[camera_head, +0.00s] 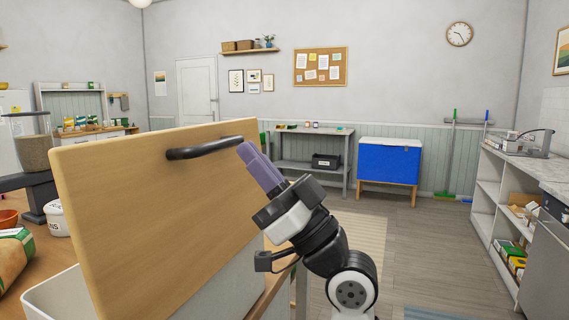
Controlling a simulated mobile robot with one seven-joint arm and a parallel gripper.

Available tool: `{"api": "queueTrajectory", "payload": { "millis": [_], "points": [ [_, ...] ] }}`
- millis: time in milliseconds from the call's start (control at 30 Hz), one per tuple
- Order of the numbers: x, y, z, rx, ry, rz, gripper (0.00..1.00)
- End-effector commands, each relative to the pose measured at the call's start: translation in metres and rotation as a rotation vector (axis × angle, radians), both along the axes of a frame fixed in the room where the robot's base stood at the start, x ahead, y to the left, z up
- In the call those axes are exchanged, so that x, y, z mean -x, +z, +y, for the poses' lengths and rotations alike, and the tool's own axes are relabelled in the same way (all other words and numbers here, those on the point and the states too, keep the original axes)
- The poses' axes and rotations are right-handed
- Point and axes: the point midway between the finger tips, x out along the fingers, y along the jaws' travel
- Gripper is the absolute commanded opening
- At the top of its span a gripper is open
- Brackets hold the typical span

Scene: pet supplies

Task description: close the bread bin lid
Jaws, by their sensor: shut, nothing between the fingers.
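The bread bin's wooden lid (150,210) stands raised and tilted on the left, large and close. A dark bar handle (205,147) is fixed near its top edge. The white bin body (58,296) shows below the lid, and the lid hides most of its opening. My gripper (247,152) has purple fingers and is shut with nothing held. Its fingertips are at the right end of the handle, close to the lid's upper right corner. I cannot tell whether they touch it.
A white tub (56,218), an orange bowl (8,218) and a green-and-brown bag (14,262) stand left of the lid. A blue cabinet (388,162) and a grey side table (312,146) stand at the far wall. Open floor (425,240) lies to the right.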

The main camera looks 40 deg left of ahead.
Motion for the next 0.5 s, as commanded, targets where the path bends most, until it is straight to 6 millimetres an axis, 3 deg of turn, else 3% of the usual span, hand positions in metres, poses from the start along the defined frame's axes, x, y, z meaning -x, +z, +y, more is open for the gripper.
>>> {"api": "queueTrajectory", "payload": {
  "millis": [200, 500],
  "points": [
    [0.004, 0.001, 0.015, -0.001, 0.000, 0.000, 0.00],
    [0.004, 0.000, 0.016, -0.001, -0.001, 0.000, 0.00]
  ]
}}
